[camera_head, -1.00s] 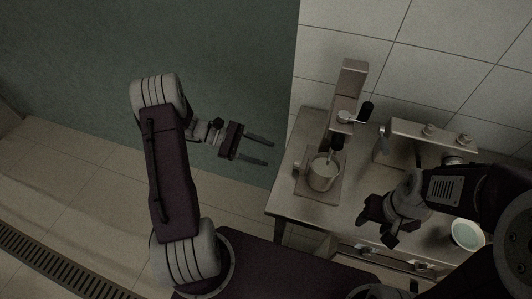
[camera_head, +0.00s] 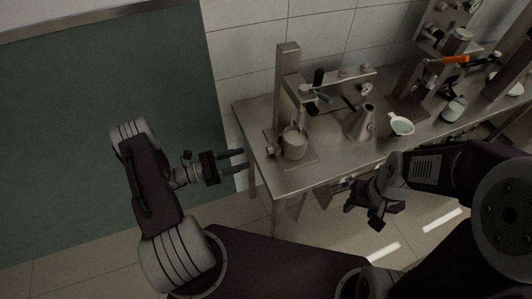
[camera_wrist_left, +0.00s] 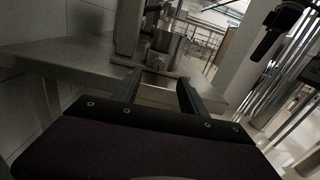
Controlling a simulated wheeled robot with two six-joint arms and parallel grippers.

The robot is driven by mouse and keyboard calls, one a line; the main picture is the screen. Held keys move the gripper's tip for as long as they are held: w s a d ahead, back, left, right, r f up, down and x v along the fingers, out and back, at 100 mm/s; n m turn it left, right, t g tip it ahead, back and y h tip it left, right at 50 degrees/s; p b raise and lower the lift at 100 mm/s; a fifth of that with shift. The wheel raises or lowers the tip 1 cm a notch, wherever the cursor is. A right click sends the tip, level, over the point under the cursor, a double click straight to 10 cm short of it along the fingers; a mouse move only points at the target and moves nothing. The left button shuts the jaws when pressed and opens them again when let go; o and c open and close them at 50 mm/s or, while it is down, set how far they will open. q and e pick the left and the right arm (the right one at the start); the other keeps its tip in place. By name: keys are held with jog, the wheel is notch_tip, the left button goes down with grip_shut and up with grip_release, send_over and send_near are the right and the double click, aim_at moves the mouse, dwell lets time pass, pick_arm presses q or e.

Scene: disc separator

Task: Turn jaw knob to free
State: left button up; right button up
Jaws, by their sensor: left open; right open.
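A metal stand (camera_head: 288,85) with a tall column stands at the left end of the steel bench. A metal cup (camera_head: 294,144) sits on its base. A small knob (camera_head: 271,150), which seems to be the jaw knob, sticks out low on the left side of the cup; it also shows in the left wrist view (camera_wrist_left: 157,62). My left gripper (camera_head: 243,159) is open and empty, left of the knob and apart from it. In the left wrist view, its fingers (camera_wrist_left: 159,80) point toward the knob. My right gripper (camera_head: 362,215) is open and empty in front of the bench.
The steel bench (camera_head: 335,172) has its left corner near my left gripper. A conical metal jug (camera_head: 360,123), a white bowl (camera_head: 401,125) and an orange-handled device (camera_head: 455,60) stand farther right.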

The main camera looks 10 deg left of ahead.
aim_at(264, 157)
pick_arm(q)
jog(key=p+x, duration=0.2)
jog(key=x, duration=0.3)
jog(key=shift+w+d, duration=0.1)
jog(key=shift+d, duration=0.05)
jog(key=shift+n, duration=0.3)
jog(key=x, duration=0.4)
jog(key=shift+w+f+p, duration=0.1)
jog(key=shift+w+p, duration=0.1)
jog(key=shift+p, duration=0.1)
jog(key=shift+s, duration=0.1)
pick_arm(e)
jog(key=shift+w+d+r, duration=0.2)
jog(key=shift+w+r, duration=0.05)
jog(key=shift+r, duration=0.4)
jog(key=shift+w+d+r, duration=0.15)
jog(key=shift+w+r, duration=0.05)
jog(key=shift+r, duration=0.4)
